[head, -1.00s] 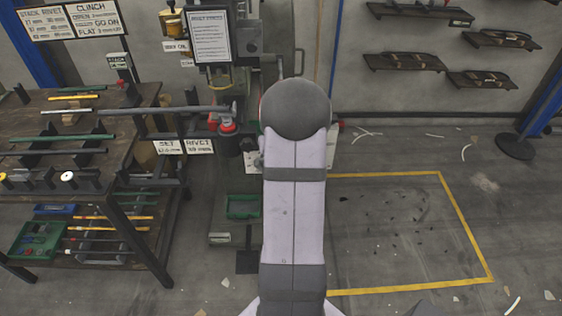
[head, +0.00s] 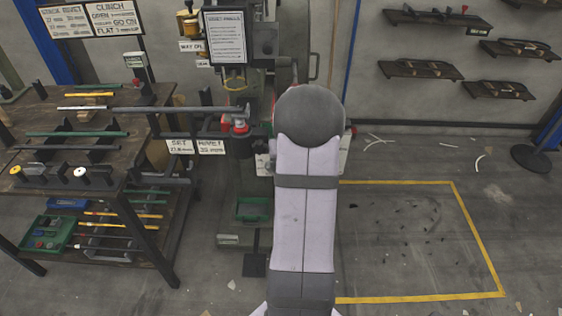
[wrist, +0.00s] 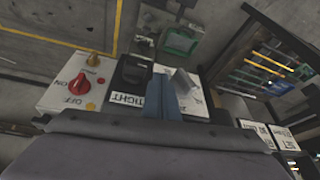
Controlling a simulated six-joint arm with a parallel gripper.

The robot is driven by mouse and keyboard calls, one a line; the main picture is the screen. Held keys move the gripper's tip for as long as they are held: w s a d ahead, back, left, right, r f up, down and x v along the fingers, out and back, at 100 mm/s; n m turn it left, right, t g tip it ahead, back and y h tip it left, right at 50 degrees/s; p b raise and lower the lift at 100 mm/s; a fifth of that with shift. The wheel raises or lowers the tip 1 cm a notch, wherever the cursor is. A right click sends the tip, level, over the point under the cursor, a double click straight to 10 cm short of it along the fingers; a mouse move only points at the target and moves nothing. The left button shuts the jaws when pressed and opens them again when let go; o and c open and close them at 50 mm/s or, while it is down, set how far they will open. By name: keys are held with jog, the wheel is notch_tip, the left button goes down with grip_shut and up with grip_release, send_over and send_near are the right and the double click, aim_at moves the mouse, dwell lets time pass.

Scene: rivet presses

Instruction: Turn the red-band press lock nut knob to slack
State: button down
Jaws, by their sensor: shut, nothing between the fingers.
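The press (head: 262,45) stands at the back centre in the head view, partly hidden by my arm. A red ring and cap (head: 239,126) show on its tool; I cannot tell if this is the red band. My gripper is hidden behind my arm in the head view.
Left of the plate, a white panel (wrist: 62,97) carries a red ON/OFF knob (wrist: 78,88). A green tray (wrist: 181,41) sits low on the press base. A loaded workbench (head: 150,98) stands at left. Yellow tape (head: 475,235) marks mostly clear floor at right.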

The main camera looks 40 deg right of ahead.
jog(key=w+a+r, duration=0.1)
jog(key=a+r, duration=0.1)
jog(key=r, duration=0.1)
jog(key=w+a+r+p, duration=0.1)
jog(key=a+r, duration=0.1)
jog(key=a, duration=0.1)
jog(key=w+a+r+p, duration=0.1)
jog(key=a+r, duration=0.2)
jog(key=shift+a+r, duration=0.2)
jog(key=shift+r, duration=0.15)
jog(key=s+a+f+g+y, duration=0.2)
jog(key=s+a+f+g, duration=0.3)
jog(key=s+a, duration=0.7)
jog(key=s+a+r+n+t+p, duration=0.1)
jog(key=s+a+r+n+p, duration=0.25)
jog(key=a, duration=0.35)
jog(key=s+a+r+n+p, duration=0.3)
jog(key=a+r+p, duration=0.15)
jog(key=a, duration=0.35)
notch_tip(320, 180, down, 18)
jog(key=b, duration=1.9)
jog(key=shift+w, duration=0.15)
